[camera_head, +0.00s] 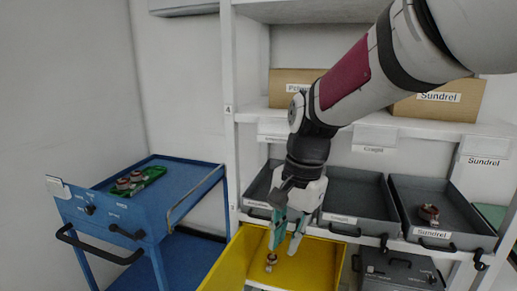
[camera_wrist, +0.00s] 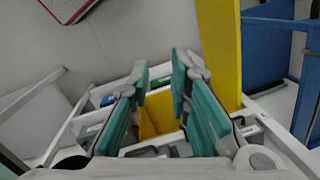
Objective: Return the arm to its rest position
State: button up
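My gripper (camera_head: 284,246) points down over the yellow bin (camera_head: 228,262). Its two teal fingers are apart. The wrist view also shows the gripper (camera_wrist: 160,80) with a gap between the fingers and nothing held there. A small copper-coloured part (camera_head: 271,261) is in the yellow bin, just below the left fingertip; I cannot tell whether they touch. My arm reaches in from the upper right of the head view, bent downward at the wrist.
A shelf holds grey bins, one with a stator-like part (camera_head: 429,214), and cardboard boxes (camera_head: 437,100) above. A grey case (camera_head: 397,269) sits low on the right. A blue cart (camera_head: 187,183) at left carries a green board (camera_head: 143,181) with round parts. Floor space between is narrow.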

jog(key=s+d+r+n+t+p, duration=0.1)
jog(key=s+d+r+n+t, duration=0.1)
jog(key=s+d, duration=0.5)
jog(key=s+d+r+n+t+h+p, duration=0.1)
jog(key=s+d+r+n, duration=0.3)
jog(key=s, duration=0.9)
jog(key=d+n+t, duration=0.1)
jog(key=d, duration=0.2)
jog(key=shift+r+h, duration=0.15)
jog(key=shift+h, duration=0.15)
